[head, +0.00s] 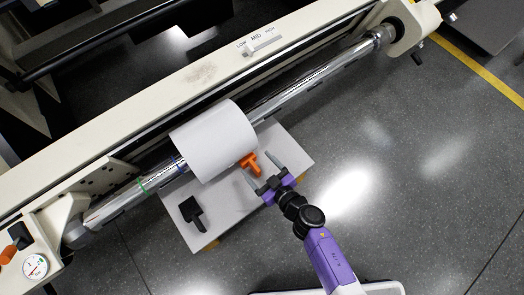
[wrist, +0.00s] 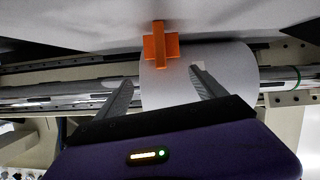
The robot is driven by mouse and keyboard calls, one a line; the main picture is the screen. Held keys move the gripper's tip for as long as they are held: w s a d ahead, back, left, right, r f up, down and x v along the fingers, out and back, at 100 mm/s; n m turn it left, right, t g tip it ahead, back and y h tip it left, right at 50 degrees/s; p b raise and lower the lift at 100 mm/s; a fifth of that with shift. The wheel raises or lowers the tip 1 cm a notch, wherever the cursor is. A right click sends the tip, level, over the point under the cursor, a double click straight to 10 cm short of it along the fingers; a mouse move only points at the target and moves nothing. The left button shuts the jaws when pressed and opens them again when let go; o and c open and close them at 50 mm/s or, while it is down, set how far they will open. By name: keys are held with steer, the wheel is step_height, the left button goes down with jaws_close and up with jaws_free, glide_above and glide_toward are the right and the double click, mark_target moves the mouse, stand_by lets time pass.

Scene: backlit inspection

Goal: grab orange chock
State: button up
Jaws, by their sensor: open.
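The orange chock (head: 250,161) lies on a light grey board, close against the lower right side of a white roll (head: 215,140). In the wrist view the orange chock (wrist: 160,45) shows ahead of the fingertips, in front of the white roll (wrist: 200,72). My gripper (head: 263,169) is open, its two fingers apart, with the chock just beyond the tips and slightly left. In the wrist view my gripper (wrist: 163,75) has nothing between its fingers. The underside of the chock is hidden.
The roll sits on a long metal shaft (head: 320,79) along a cream machine frame (head: 200,72). A black block with a handle (head: 192,212) lies on the board (head: 225,215). A gauge (head: 35,266) is at the lower left. The speckled floor at right is clear.

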mark_target(248, 159)
steer(key=f, duration=0.2)
steer(key=s+d+f+g, duration=0.1)
steer(key=shift+m, duration=0.3)
steer(key=shift+a+m, duration=0.1)
steer(key=shift+m, duration=0.3)
steer(key=b+x, duration=0.1)
steer(key=x, duration=0.1)
steer(key=shift+w+a+f+b, duration=0.15)
steer(key=shift+w+b, duration=0.05)
steer(key=shift+b, duration=0.15)
steer(key=b+x, duration=0.3)
steer(key=x, duration=0.2)
steer(key=shift+a, duration=0.25)
steer(key=shift+a+r, duration=0.1)
steer(key=shift+r, duration=0.3)
steer(key=c, duration=1.6)
